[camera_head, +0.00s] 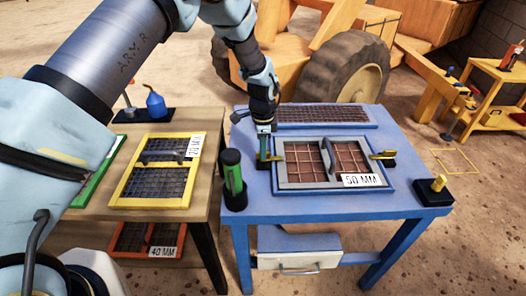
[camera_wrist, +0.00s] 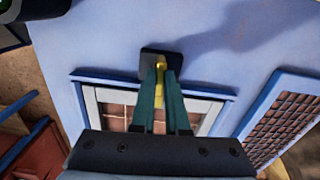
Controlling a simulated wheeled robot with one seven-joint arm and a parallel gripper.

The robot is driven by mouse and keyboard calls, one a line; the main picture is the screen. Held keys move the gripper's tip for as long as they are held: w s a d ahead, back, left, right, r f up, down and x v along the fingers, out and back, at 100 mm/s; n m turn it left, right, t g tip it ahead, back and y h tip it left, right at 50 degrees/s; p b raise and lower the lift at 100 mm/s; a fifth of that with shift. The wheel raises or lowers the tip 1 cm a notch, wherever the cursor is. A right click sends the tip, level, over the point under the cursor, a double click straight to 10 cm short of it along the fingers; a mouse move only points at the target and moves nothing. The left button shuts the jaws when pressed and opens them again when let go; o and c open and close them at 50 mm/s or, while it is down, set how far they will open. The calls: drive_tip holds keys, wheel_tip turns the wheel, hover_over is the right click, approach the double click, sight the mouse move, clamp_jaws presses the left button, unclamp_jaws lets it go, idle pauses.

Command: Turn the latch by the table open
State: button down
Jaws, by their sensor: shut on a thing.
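A latch with a black base (camera_head: 263,164) and a yellow handle stands on the blue table (camera_head: 300,213), beside the left edge of the framed 50 MM screen (camera_head: 293,183). My gripper (camera_head: 264,153) points down over this latch and is shut on its yellow handle. In the wrist view the green fingers of my gripper (camera_wrist: 164,85) close around the yellow handle (camera_wrist: 160,67), with the black base (camera_wrist: 148,62) beneath. The fingers hide much of the handle. A second yellow latch (camera_head: 383,154) sits at the screen's right edge.
A green-and-black bottle-like item (camera_head: 233,180) stands close left of my gripper. A yellow knob on a black base (camera_head: 437,186) is at the table's right corner. Another mesh screen (camera_head: 322,114) lies behind. A wooden table with a yellow-framed 70 MM screen (camera_head: 126,193) stands left.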

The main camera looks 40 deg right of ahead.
drive_tip(key=n+b, duration=0.2)
drive_tip(key=n, duration=0.1)
drive_tip(key=shift+f+n+b, duration=0.15)
drive_tip(key=shift+n+b, duration=0.25)
drive_tip(key=n+b, duration=0.2)
drive_tip(key=n, duration=0.2)
drive_tip(key=shift+n, duration=0.3)
drive_tip(key=n+b, duration=0.1)
drive_tip(key=n, duration=0.3)
drive_tip(key=shift+b, duration=0.35)
drive_tip(key=shift+r+n+b, duration=0.2)
drive_tip(key=shift+n+b, duration=0.15)
drive_tip(key=shift+n, duration=2.05)
drive_tip(key=c, duration=0.9)
unclamp_jaws()
wheel_tip(320, 180, up, 11)
drive_tip(key=shift+f+b, duration=0.1)
drive_tip(key=shift+b, duration=1.1)
